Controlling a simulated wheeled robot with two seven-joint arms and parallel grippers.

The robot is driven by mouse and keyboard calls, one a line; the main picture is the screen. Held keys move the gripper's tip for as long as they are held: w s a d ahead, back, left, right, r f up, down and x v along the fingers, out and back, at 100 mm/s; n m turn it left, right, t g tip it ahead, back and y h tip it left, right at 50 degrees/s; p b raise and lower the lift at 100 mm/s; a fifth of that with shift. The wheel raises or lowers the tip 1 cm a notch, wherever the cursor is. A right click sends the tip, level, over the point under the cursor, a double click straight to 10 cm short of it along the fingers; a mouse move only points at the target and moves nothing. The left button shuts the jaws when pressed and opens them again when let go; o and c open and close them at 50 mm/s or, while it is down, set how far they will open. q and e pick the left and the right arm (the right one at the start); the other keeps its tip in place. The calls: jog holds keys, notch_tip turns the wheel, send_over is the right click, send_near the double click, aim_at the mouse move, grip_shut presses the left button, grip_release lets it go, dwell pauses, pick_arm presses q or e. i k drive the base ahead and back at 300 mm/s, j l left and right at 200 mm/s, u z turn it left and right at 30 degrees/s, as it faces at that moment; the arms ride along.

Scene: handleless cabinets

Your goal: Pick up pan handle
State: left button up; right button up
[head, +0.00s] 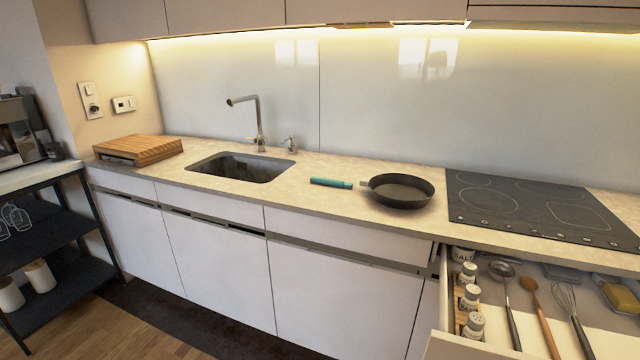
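A dark round frying pan (401,191) sits on the beige countertop, between the sink and the cooktop. A short metal stub sticks out from its left side. A teal pan handle (331,182) lies on the counter just left of the pan. It looks apart from the stub, with a small gap between them. Neither of my grippers shows in the head view.
An open drawer (441,318) at the lower right holds spice jars (470,297), a ladle, a wooden spoon and a whisk. A sink (240,167) with a tall faucet (258,125) is left of the handle. The black cooktop (540,208) is right of the pan.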

aim_at(321, 180)
jog(key=i+j+z, duration=0.6)
jog(key=j+z, duration=0.15)
jog(key=i+j+z, duration=0.2)
jog(key=j+z, duration=0.2)
jog(key=j, duration=0.2)
jog(key=i+j+z, duration=0.1)
jog(key=j+z, duration=0.3)
jog(key=j, duration=0.2)
jog(key=j+z, duration=0.35)
jog(key=j, duration=0.25)
jog(key=j+z, duration=0.4)
jog(key=j, duration=0.2)
